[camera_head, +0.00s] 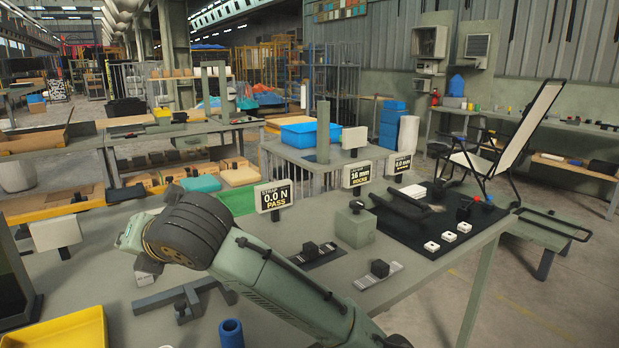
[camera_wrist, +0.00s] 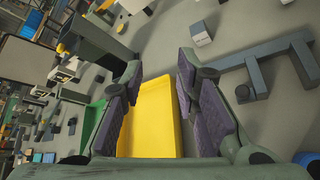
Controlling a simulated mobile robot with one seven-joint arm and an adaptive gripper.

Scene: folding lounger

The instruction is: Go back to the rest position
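My gripper (camera_wrist: 158,72) shows in the wrist view with its two purple-padded fingers apart and nothing between them. It hangs above the grey table (camera_head: 430,262), and a yellow tray (camera_wrist: 150,118) lies beyond the gap between the fingers. In the head view my arm reaches from the bottom centre up to the left, and its dark wrist hides the fingers. The folding lounger (camera_head: 517,134) stands at the right beyond the table, with its pale back panel raised.
The yellow tray (camera_head: 62,332) is at the table's lower left. A grey bracket (camera_head: 182,297), a blue cup (camera_head: 231,333) and a green block (camera_head: 355,226) stand near my arm. A black mat (camera_head: 420,238) with small parts lies to the right. Display signs line the back edge.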

